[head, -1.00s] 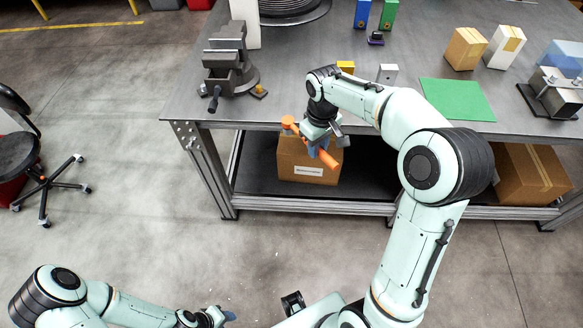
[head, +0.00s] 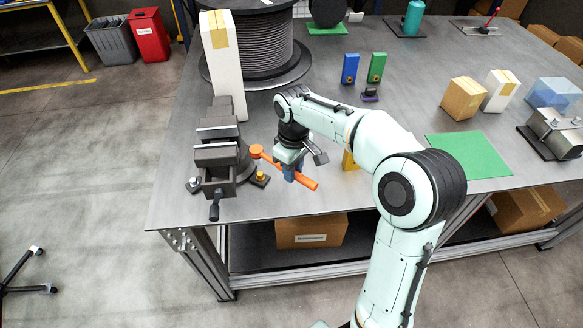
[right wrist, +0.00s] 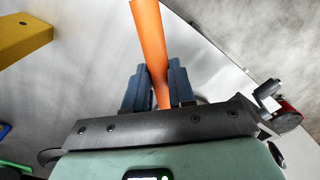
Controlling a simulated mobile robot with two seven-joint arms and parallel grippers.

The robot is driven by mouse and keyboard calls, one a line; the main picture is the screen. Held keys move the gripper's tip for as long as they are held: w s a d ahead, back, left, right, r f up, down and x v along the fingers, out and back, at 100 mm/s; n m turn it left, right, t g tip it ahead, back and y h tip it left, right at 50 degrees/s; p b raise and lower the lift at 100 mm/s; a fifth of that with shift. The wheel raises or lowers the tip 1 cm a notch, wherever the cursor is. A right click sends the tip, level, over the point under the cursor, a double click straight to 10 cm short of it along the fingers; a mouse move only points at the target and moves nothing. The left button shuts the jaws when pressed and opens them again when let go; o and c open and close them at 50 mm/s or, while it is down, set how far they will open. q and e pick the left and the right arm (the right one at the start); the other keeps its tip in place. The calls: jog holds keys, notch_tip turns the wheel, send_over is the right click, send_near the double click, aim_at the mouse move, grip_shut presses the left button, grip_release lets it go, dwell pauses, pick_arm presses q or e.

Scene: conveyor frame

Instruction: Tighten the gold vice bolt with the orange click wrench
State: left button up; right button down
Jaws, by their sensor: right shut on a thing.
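The orange click wrench (head: 305,182) is held across my right gripper (head: 291,172), whose blue fingers are shut on its handle. Its round head points left, close to the grey vice (head: 216,158). The gold vice bolt (head: 261,177) is at the right of the vice's base, just below the wrench head in the picture. I cannot tell the height gap between head and bolt. In the right wrist view the orange handle (right wrist: 150,40) runs between the fingers (right wrist: 158,85); the wrench head and the bolt are not visible there. My left gripper is not in view.
A tall white box (head: 224,75) and a cable spool (head: 262,45) stand behind the vice. A yellow block (head: 349,161) is partly hidden by my right arm. A green mat (head: 468,155) lies to the right. The table's front edge is close below the wrench.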

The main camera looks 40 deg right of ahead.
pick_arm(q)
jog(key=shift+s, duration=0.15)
pick_arm(e)
jog(key=shift+s+r, duration=0.1)
jog(key=shift+s, duration=0.1)
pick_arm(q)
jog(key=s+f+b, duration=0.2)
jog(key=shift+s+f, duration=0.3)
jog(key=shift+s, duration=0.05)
pick_arm(e)
notch_tip(320, 180, down, 4)
jog(key=shift+f, duration=0.25)
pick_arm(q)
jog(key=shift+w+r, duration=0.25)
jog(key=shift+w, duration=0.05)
pick_arm(e)
jog(key=shift+w, duration=0.3)
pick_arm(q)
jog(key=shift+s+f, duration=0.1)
pick_arm(e)
jog(key=shift+s, duration=0.25)
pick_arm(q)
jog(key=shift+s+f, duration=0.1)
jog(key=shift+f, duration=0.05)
pick_arm(e)
jog(key=shift+f, duration=0.25)
